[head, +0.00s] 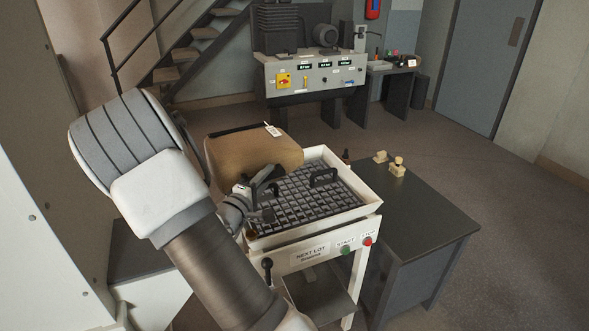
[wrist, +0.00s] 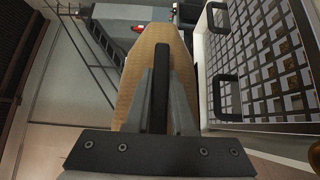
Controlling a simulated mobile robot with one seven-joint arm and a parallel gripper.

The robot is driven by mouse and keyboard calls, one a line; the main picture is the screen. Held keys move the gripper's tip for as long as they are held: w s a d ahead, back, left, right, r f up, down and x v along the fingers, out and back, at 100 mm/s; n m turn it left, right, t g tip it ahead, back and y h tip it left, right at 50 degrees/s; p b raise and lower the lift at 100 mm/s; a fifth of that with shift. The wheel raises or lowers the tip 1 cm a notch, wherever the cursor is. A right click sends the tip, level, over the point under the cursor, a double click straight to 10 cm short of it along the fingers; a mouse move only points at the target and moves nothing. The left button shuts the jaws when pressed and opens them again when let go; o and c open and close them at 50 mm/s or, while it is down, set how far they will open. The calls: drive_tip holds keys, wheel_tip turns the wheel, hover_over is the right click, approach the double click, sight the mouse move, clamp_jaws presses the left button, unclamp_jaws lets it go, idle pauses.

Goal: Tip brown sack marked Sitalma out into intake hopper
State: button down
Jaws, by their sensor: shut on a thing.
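The brown sack (head: 250,155) is held at the left edge of the intake hopper, lying roughly level, with a dark strip and a white tag along its top. No marking can be read on it. My gripper (head: 262,188) is shut on the sack, which also shows between the fingers in the wrist view (wrist: 155,60). The intake hopper (head: 375,206) is a white-rimmed box with a dark grid across its top and two black handles on the grid. In the wrist view the hopper (wrist: 250,126) is to the right of the sack. My arm hides part of the sack and hopper.
A green START button (head: 345,250) and a red STOP button (head: 367,241) are on the hopper front, beside a NEXT LOT label (head: 310,253). A dark table (head: 430,215) with small items stands right of the hopper. A control bench (head: 310,80) and stairs are behind. Floor at right is clear.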

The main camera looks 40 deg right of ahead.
sight(283, 152)
drive_tip(key=shift+s+d+r+m+g+y+p, duration=0.15)
drive_tip(key=shift+r+m+y+p, duration=0.35)
drive_tip(key=shift+p, duration=0.7)
drive_tip(key=shift+w+d+r+m+g+y+p, duration=0.1)
drive_tip(key=shift+d+r+g+y+p, duration=0.15)
drive_tip(key=shift+r+p, duration=0.7)
drive_tip(key=shift+s+d+r+m+g+y+p, duration=0.1)
drive_tip(key=shift+d+r+m+y+p, duration=0.3)
drive_tip(key=shift+p, duration=1)
drive_tip(key=shift+s+d+r+m+g+y+p, duration=0.15)
drive_tip(key=shift+d+r+y+p, duration=0.2)
drive_tip(key=shift+p, duration=0.4)
drive_tip(key=shift+w+d+r+m+g+y+p, duration=0.1)
drive_tip(key=shift+r+m+y+p, duration=0.1)
drive_tip(key=shift+r+y+p, duration=0.4)
drive_tip(key=shift+s+d+r+m+g+y+p, duration=0.15)
drive_tip(key=shift+d+r+y+p, duration=0.1)
drive_tip(key=shift+p, duration=0.65)
drive_tip(key=shift+w+f, duration=0.1)
